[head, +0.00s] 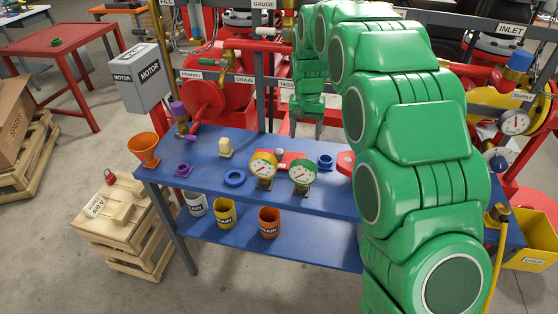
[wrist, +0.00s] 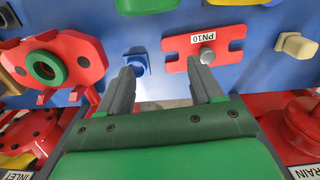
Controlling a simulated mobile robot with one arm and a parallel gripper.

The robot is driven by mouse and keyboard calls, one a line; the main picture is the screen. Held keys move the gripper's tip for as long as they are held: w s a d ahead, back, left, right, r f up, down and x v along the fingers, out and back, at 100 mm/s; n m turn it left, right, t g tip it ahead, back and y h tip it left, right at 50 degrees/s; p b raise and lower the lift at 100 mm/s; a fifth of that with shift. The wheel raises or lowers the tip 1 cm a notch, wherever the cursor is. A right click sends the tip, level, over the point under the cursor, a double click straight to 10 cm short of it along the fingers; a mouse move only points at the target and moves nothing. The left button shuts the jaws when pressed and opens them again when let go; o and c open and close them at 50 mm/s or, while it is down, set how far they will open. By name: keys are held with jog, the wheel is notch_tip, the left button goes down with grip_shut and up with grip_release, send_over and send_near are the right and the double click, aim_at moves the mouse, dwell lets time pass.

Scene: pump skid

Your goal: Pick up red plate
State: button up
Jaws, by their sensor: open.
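A flat red plate (wrist: 232,45) with a white PN10 label and a round grey knob lies on the blue bench in the wrist view, above and right of centre. In the head view the red plate (head: 283,156) shows small behind the two gauges. My gripper (wrist: 163,75) is open and empty. Its right finger points at the plate's near edge, close to the knob; its left finger is near a blue fitting (wrist: 137,63). Whether the right finger touches the plate cannot be told. In the head view my arm hides part of the bench's right side.
A red flange with a green ring (wrist: 47,67) lies left of the fingers in the wrist view. A yellow gauge (head: 263,166), a green gauge (head: 302,173), a blue ring (head: 235,177) and a cream fitting (head: 225,147) stand nearby. Red pump parts (head: 203,98) rise behind the bench.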

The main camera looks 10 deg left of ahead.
send_over(279, 151)
jog(key=f, duration=0.6)
jog(key=shift+w+d+f, duration=0.1)
jog(key=shift+w+f, duration=0.15)
jog(key=shift+f, duration=1.55)
jog(key=shift+s+f, duration=0.15)
jog(key=shift+f, duration=1.1)
jog(key=shift+s+f, duration=0.1)
jog(key=shift+f, duration=1.15)
grip_shut()
